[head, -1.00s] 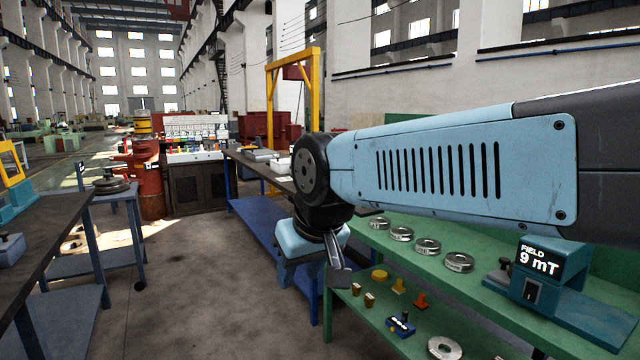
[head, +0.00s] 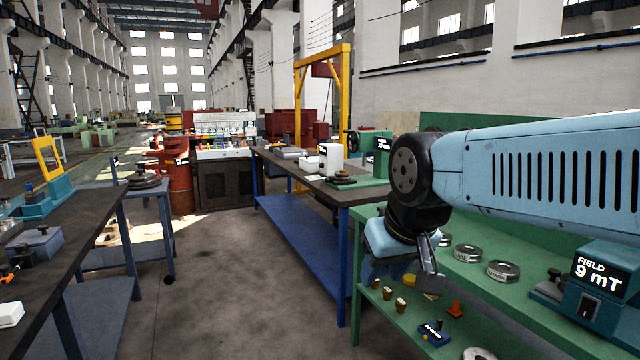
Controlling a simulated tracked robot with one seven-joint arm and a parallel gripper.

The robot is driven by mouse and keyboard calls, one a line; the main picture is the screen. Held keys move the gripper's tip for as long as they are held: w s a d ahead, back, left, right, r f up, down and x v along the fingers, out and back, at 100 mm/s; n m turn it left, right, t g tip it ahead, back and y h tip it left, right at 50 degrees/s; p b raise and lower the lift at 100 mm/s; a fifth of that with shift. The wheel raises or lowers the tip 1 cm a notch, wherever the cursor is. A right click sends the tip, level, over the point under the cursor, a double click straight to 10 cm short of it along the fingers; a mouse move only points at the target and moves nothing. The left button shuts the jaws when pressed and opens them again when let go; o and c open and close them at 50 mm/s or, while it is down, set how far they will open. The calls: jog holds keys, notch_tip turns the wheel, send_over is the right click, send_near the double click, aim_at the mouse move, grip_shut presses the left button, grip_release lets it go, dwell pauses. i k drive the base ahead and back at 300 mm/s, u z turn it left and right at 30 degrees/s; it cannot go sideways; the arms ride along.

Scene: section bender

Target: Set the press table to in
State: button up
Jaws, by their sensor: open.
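I cannot tell for certain which thing is the press table. A teal machine with a yellow frame (head: 47,160) stands on the dark bench at the left. A green machine (head: 372,153) with a small display and a handwheel stands on the blue-legged bench in the middle; its display is too small to read surely. My gripper (head: 430,284) hangs at the right, in front of the green shelf, apart from both machines. It points downward, is open and holds nothing that I can see. My arm hides part of the wall and shelf behind it.
The green shelf (head: 395,318) at the right carries several metal discs and a "FIELD 9 mT" meter (head: 590,290). The dark bench (head: 75,235) runs along the left, with a small table (head: 140,192) behind it. Concrete floor (head: 225,290) lies clear between the benches.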

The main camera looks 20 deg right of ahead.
aim_at(340, 179)
jog(key=u, duration=0.05)
jog(key=i, duration=3.85)
jog(key=z, duration=0.45)
